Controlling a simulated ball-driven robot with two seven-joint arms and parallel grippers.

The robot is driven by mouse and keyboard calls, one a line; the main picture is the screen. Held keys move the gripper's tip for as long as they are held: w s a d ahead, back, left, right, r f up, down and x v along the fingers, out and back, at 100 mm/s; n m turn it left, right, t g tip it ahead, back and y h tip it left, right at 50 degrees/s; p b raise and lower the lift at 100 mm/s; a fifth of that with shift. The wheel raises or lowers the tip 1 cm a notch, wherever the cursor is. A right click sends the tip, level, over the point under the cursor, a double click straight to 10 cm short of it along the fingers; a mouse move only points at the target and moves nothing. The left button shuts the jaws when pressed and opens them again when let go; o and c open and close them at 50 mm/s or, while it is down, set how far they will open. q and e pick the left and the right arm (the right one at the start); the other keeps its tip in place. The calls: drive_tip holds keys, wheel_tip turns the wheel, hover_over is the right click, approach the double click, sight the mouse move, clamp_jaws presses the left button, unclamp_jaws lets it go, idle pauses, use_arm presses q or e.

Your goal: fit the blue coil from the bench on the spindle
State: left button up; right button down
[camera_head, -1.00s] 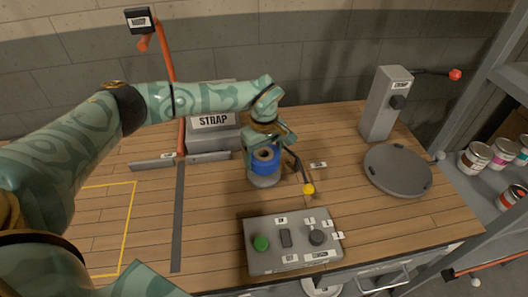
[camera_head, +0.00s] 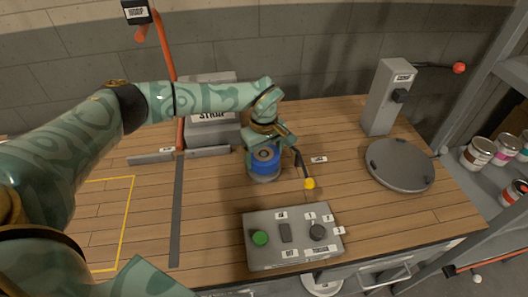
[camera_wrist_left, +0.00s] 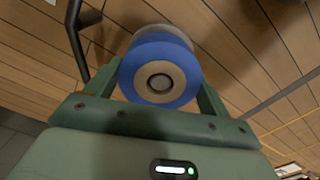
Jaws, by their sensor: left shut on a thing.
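The blue coil (camera_head: 265,164) has a tan core and sits upright, low over the round grey spindle base (camera_head: 265,179). It also shows in the left wrist view (camera_wrist_left: 153,85), between the two fingers. A grey round end, which looks like the spindle (camera_wrist_left: 160,82), shows inside the coil's hole. My left gripper (camera_head: 266,146) comes from behind and is shut on the coil. Whether the coil rests fully on the base is hard to tell. My right gripper is not in view.
A lever with a yellow knob (camera_head: 309,184) stands close to the coil's right. A grey control box (camera_head: 290,236) with a green button is in front. A grey round plate (camera_head: 399,165) and a post with a red-knobbed lever (camera_head: 390,97) are at the right. Shelf cans (camera_head: 477,153) stand beyond.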

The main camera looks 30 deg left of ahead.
use_arm(q)
drive_tip(key=shift+f+b, duration=0.4)
drive_tip(key=shift+f, duration=0.55)
drive_tip(key=o, duration=1)
wheel_tip(320, 180, up, 16)
drive_tip(key=p, duration=0.3)
drive_tip(key=shift+r, duration=0.2)
